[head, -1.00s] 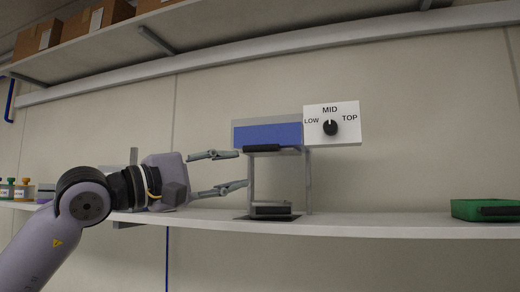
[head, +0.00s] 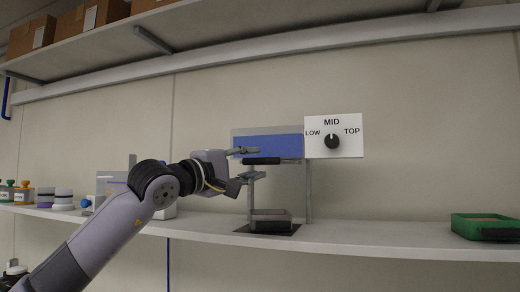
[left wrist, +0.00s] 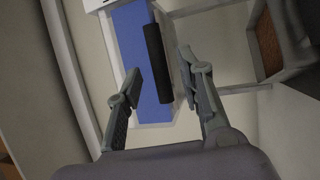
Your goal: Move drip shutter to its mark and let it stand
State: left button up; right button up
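The analyser stands on the shelf with a blue front panel (head: 275,146) and a black bar-shaped handle (head: 268,161) along its lower edge. I take the panel with this handle to be the drip shutter; no label shows on it. My left gripper (head: 259,163) is open at the handle's left end, one finger above it and one below. In the left wrist view, the black handle (left wrist: 158,62) lies between the spread fingers of my left gripper (left wrist: 160,72), with gaps visible. The blue panel shows behind it. My right gripper is out of view.
A white plate (head: 345,148) marked LOW, MID and TOP carries a black knob (head: 332,141) just right of the panel. A small tray (head: 271,222) sits under the analyser. A green tray (head: 485,226) stands far right. Jars (head: 63,198) stand left.

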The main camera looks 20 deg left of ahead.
aim_at(257, 163)
pick_arm(q)
jog(key=shift+p+x, duration=0.65)
jog(key=shift+x, duration=1.1)
jog(key=shift+c, duration=0.6)
grip_shut()
